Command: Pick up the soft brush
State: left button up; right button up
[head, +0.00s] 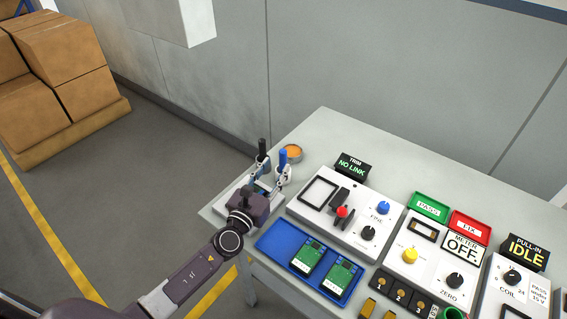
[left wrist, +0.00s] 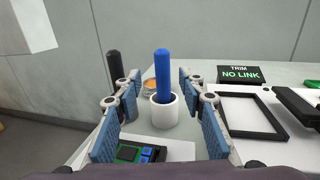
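A blue handle (left wrist: 162,75) stands upright in a small white cup (left wrist: 164,112) in the left wrist view. The blue handle also shows in the head view (head: 283,157). A black handle (left wrist: 114,68) stands farther left, partly hidden by my left finger, and shows in the head view (head: 262,147). The bristles are hidden, so I cannot tell which handle is the soft brush. My left gripper (head: 271,172) is open and empty, its fingers apart, with the blue handle and cup ahead between them in the left wrist view. My right gripper is not in view.
An orange-filled round dish (head: 292,152) sits behind the cup. A green circuit board (left wrist: 140,152) lies below my left fingers. A trim panel (head: 322,222) stands to the right, and a blue tray (head: 277,240) with two boards lies in front. More panels fill the right.

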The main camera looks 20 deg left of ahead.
aim_at(281, 161)
pick_arm(q)
jog(key=w, duration=0.2)
jog(key=shift+w+d, duration=0.3)
jog(key=w, duration=0.3)
jog(key=shift+d+f, duration=0.1)
jog(key=shift+d, duration=0.15)
jog(key=shift+s, duration=0.1)
jog(key=c, duration=0.4)
jog(key=shift+c, duration=1.2)
grip_shut()
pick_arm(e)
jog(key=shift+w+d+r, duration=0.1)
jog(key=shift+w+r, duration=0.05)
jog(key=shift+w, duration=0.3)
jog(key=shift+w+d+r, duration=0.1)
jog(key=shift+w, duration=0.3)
